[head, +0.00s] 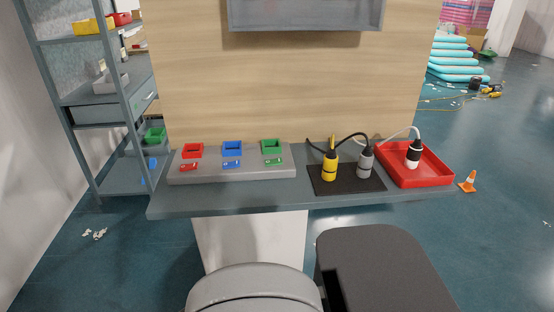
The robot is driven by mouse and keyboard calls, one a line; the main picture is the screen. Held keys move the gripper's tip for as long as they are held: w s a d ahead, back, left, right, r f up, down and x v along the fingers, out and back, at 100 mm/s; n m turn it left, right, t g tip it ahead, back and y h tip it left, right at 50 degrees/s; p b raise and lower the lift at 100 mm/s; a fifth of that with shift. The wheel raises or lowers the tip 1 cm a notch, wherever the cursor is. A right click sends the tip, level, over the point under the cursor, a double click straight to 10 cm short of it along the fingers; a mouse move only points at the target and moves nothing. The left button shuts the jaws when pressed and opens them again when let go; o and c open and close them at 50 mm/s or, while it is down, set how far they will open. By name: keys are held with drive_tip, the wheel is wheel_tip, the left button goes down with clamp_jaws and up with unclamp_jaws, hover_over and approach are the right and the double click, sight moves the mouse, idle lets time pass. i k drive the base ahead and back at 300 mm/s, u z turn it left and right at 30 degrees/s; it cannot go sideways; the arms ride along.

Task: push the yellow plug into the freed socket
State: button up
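The yellow plug (329,166) stands upright on a black mat (348,187) on the grey bench, with a black cable rising from its top. A grey panel (230,174) on the bench's left part carries a red socket (192,150), a blue socket (232,148) and a green socket (271,146). No plug stands in any of the three. A small red, blue and green piece lies in front of the matching socket. A black-and-white plug (413,153) with a pale cable stands in the red tray (428,180). My gripper is not in view.
A grey plug (365,163) stands on the mat just right of the yellow one; their dark cables run close together. A wooden board (300,90) rises behind the bench (230,201). A shelf rack (105,100) stands left, an orange cone (468,182) right.

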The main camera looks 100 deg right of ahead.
sight(210, 158)
drive_tip(key=u, duration=0.2)
drive_tip(key=k, duration=0.85)
drive_tip(key=z, duration=1.55)
